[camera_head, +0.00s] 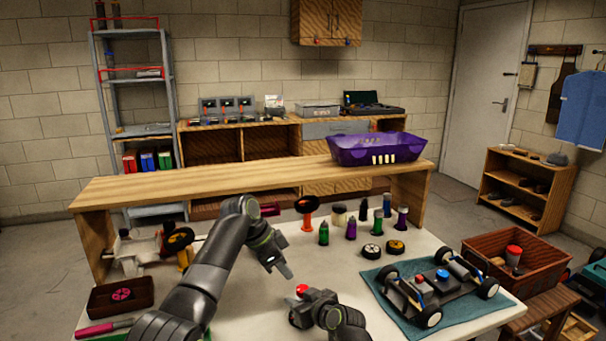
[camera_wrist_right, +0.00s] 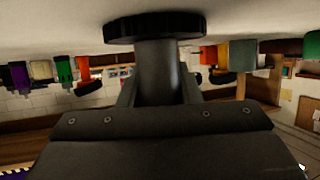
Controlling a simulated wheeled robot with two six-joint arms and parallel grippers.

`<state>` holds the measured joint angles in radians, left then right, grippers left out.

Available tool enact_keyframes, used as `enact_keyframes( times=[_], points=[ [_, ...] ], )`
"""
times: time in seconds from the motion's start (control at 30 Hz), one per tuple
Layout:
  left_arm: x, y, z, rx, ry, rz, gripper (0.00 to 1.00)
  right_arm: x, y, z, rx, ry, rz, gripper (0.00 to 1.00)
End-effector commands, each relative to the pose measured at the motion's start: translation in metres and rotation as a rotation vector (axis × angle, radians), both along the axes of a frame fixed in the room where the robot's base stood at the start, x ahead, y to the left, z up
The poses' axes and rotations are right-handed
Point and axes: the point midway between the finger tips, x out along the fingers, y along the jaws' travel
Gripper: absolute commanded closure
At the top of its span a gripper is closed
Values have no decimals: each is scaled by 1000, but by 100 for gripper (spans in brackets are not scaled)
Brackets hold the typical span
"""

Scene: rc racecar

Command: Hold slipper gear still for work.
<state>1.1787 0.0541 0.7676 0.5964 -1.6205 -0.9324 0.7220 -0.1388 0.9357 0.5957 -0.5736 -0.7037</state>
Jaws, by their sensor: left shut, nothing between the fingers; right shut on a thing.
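In the right wrist view, a dark round piece with a ribbed rim, which looks like the slipper gear (camera_wrist_right: 155,26), is at the top centre against the pale table surface. A dark cylindrical part joins it towards my gripper. My right gripper (camera_head: 301,309) is low over the front middle of the table and shut on this piece. A red round top (camera_head: 302,288) shows at its fingers in the head view; the rest of the held piece is hidden there. My left gripper (camera_head: 285,269) is shut and empty, a little above and left of the right one.
A car chassis (camera_head: 436,284) lies on a teal mat (camera_head: 388,312) to the right. Several coloured bottles (camera_head: 350,229) and two small wheels (camera_head: 372,251) stand behind the grippers. A dark tray (camera_head: 102,303) with a pink gear (camera_head: 122,294) sits at the left. A purple bin (camera_head: 372,150) is on the bench behind.

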Motion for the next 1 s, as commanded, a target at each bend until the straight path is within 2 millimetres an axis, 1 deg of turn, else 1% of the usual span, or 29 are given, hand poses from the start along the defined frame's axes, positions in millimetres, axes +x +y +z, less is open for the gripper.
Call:
enact_keyframes(
  times=[0.03, 0.13, 0.47, 0.5, 0.67, 1.0],
  points=[
    [0, 0, 5, 0, -1, 0, 100, 0, -1, -1, -1, 1, -1, 93],
    [0, 0, 9, 1, 0, 0, 100, 0, -1, -1, -1, 1, -1, 93],
    [0, 0, 10, 1, 1, 0, 100, 0, -1, -1, -1, 1, -1, 93],
    [0, 0, 10, 1, 1, 0, 100, 0, -1, -1, -1, 1, -1, 65],
    [0, 0, 9, 1, 1, 0, 100, 0, -1, 0, -1, 1, -1, 44],
    [0, 0, 9, 1, 1, 0, 100, -1, -1, 0, 0, 0, -1, 44]
  ],
)
